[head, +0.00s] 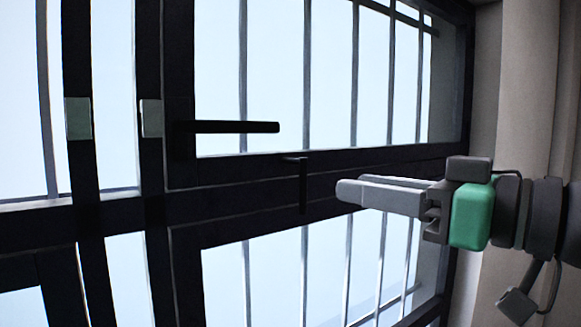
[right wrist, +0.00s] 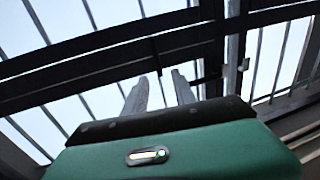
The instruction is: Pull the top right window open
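The top right window (head: 178,60) has a dark frame around bright panes and appears closed in its frame. Its black handle (head: 237,127) sticks out horizontally to the right from the left side of that frame. My right gripper (head: 348,192) is right of and below this handle, apart from it, with fingers pointing left. In the right wrist view its two fingers (right wrist: 158,76) stand apart with nothing between them. My left gripper is not in view.
A smaller dark handle (head: 303,184) hangs down at the lower right window (head: 187,265), between the top handle and my right gripper. Vertical bars (head: 307,75) show behind the panes. A beige wall or curtain (head: 510,90) is at the right.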

